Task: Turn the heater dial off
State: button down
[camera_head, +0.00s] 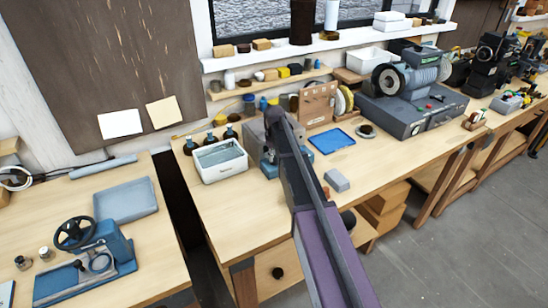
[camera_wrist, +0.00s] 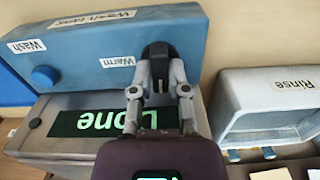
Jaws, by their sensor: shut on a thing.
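The heater dial (camera_wrist: 158,50) shows as a dark knob on the blue wash tank housing (camera_wrist: 85,58) in the wrist view, beside the "Warm" label (camera_wrist: 117,62). My gripper (camera_wrist: 160,80) is shut on the dial, a finger on either side; the fingers hide part of it. The dial's pointer setting cannot be read.
A pale basin labelled "Rinse" (camera_wrist: 285,100) stands close to the right of my gripper. A green lettered sign (camera_wrist: 95,122) lies under my fingers, partly hidden. In the head view, a white tub (camera_head: 221,172), blue tray (camera_head: 331,141) and grey block (camera_head: 337,180) are nearby.

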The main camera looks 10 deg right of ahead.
jog(key=shift+s+n, duration=0.1)
jog(key=shift+n, duration=0.2)
jog(key=c, duration=0.6)
grip_release()
jog(key=shift+m, duration=0.4)
